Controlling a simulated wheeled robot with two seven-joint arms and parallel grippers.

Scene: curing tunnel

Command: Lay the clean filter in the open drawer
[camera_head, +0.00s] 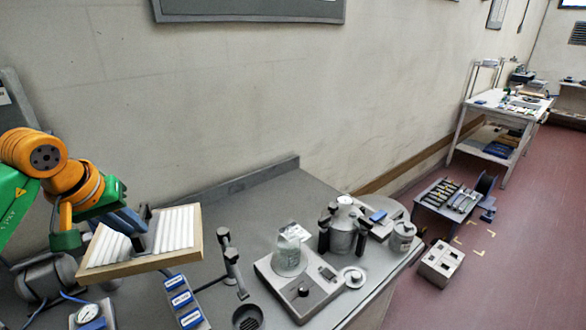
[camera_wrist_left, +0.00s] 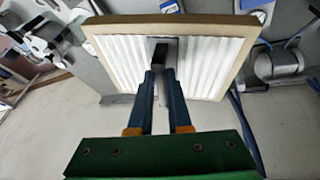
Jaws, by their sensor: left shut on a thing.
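The clean filter (camera_head: 177,228) is a white pleated panel in a pale tan frame, at the lower left of the head view. It is tilted and held above the grey bench. My left gripper (camera_head: 142,236) is shut on the dark grip piece at the filter's middle. In the left wrist view the gripper's blue fingers (camera_wrist_left: 163,75) reach that grip, and the filter (camera_wrist_left: 207,66) spreads across the upper middle. The filter hides part of the bench below it. I cannot make out an open drawer in either view. My right gripper is not in view.
The grey bench (camera_head: 220,205) has a clear strip along the wall. A scale with a bag (camera_head: 290,253), a metal canister (camera_head: 343,228), a dark post stand (camera_head: 232,263) and blue-labelled blocks (camera_head: 181,299) stand to the filter's right. A gauge (camera_head: 88,313) is at the front left.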

